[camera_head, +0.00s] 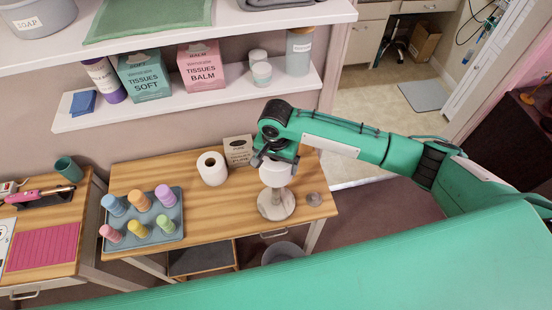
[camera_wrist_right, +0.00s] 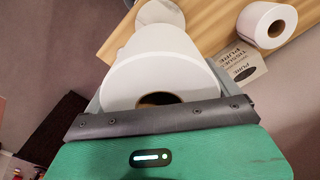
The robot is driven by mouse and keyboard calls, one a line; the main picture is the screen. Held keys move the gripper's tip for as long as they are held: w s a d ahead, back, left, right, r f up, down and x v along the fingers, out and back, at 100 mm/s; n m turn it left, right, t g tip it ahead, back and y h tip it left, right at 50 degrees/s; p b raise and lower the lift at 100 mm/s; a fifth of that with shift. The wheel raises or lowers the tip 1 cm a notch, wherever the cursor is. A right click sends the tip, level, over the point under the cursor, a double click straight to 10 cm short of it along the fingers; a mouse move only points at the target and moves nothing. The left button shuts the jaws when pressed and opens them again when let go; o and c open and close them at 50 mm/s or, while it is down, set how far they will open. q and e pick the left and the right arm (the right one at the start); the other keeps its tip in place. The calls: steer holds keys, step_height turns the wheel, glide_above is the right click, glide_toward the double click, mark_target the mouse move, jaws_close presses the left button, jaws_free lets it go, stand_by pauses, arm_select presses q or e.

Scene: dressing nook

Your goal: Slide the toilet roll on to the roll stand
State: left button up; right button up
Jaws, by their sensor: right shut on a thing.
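My right gripper (camera_head: 274,160) is shut on a white toilet roll (camera_head: 275,175), also large in the right wrist view (camera_wrist_right: 150,60). It holds the roll over the roll stand (camera_head: 276,205), apart from the stand's pale round base. A short length of post shows between roll and base; I cannot tell whether the post's tip is inside the roll's core. In the right wrist view the base (camera_wrist_right: 160,12) shows beyond the roll, and the post is hidden. My left gripper is not in view.
A shelf (camera_head: 190,105) hangs behind.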

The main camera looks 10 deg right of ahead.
steer(key=shift+f, duration=1.05)
steer(key=o, duration=0.7)
step_height(320, 180, up, 14)
steer(key=b, duration=0.4)
steer(key=shift+s+f, duration=0.1)
steer(key=shift+f, duration=0.05)
